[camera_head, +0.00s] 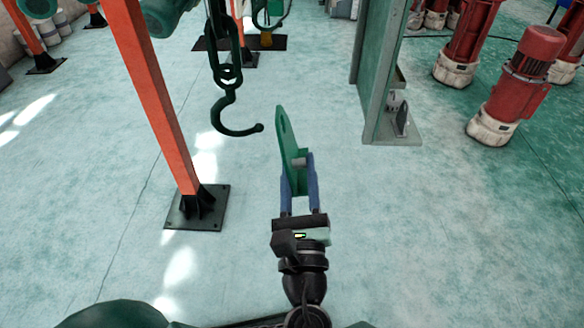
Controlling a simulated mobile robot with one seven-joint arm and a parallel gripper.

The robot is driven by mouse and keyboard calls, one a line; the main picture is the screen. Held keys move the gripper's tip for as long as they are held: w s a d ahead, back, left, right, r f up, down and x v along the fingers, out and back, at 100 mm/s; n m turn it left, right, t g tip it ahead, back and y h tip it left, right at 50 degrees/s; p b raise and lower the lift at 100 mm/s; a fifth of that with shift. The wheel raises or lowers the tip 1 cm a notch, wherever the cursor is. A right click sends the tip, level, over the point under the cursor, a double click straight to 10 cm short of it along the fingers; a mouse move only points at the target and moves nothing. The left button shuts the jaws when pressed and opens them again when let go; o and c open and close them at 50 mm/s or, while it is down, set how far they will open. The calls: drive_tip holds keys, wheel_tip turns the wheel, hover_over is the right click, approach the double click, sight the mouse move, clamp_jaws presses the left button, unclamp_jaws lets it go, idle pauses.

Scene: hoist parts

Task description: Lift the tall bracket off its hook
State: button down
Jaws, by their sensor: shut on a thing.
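The tall bracket (285,135) is a green upright plate with a hole near its rounded top. My gripper (299,165) is shut on its lower part, with a blue finger on each side, and holds it up over the floor. The dark green hook (230,115) hangs from a chain to the left of the bracket. Its tip points right, toward the bracket's top. In this view the hook and bracket are apart, with a gap of floor showing between them. How far apart they are in depth I cannot tell.
An orange post (155,95) on a dark base plate (197,208) stands left of the hook. A grey-green upright panel (377,70) stands to the right. Red motors (520,80) stand at the far right. The floor around the bracket is clear.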

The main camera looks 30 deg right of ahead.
drive_tip(key=s+d+f+b, duration=0.1)
drive_tip(key=s+d, duration=0.4)
drive_tip(key=d, duration=0.3)
drive_tip(key=shift+s+d+f+b, duration=0.15)
drive_tip(key=shift+s+f+b, duration=0.05)
drive_tip(key=shift+s+b, duration=0.2)
idle(0.5)
